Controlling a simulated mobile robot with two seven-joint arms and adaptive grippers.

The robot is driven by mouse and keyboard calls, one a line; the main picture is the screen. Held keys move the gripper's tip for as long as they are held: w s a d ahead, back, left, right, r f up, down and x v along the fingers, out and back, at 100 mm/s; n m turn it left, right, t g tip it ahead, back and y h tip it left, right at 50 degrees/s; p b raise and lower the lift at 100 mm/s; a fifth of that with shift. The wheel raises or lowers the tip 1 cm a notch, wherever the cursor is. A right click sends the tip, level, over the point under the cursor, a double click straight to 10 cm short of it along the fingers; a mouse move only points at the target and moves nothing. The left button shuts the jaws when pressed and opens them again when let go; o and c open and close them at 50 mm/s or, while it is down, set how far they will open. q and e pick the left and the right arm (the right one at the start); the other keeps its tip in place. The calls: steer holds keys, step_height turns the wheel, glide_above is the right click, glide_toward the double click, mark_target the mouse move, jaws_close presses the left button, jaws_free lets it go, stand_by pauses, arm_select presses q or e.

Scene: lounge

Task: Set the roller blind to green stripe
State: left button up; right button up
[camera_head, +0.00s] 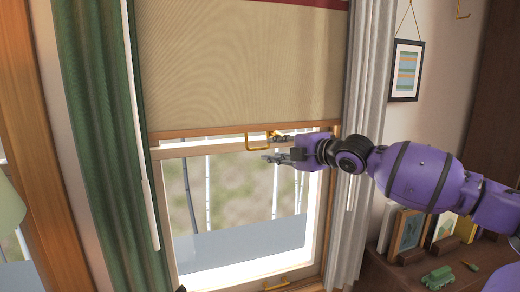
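The roller blind (240,65) is beige and hangs over the upper part of the window, with a dark red band (318,3) at the top edge of the view. No green stripe shows on the visible cloth. My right gripper (272,148) comes in from the right and points left at the handle. Its fingers are apart, just beside the handle's right side; I cannot tell whether they touch it.
A green curtain (92,130) hangs left of the window and a pale curtain (368,80) right. A cabinet (405,278) at lower right bears picture frames (408,232) and a green toy car (437,278).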

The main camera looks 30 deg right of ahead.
mark_target(261, 149)
steer(key=shift+f+b+x, duration=0.1)
steer(key=shift+b+x, duration=0.3)
steer(key=shift+x, duration=1.55)
steer(key=shift+f+b+x, duration=0.15)
steer(key=shift+b+x, duration=0.25)
steer(key=shift+x, duration=1.55)
steer(key=shift+s+d, duration=0.1)
jaws_close()
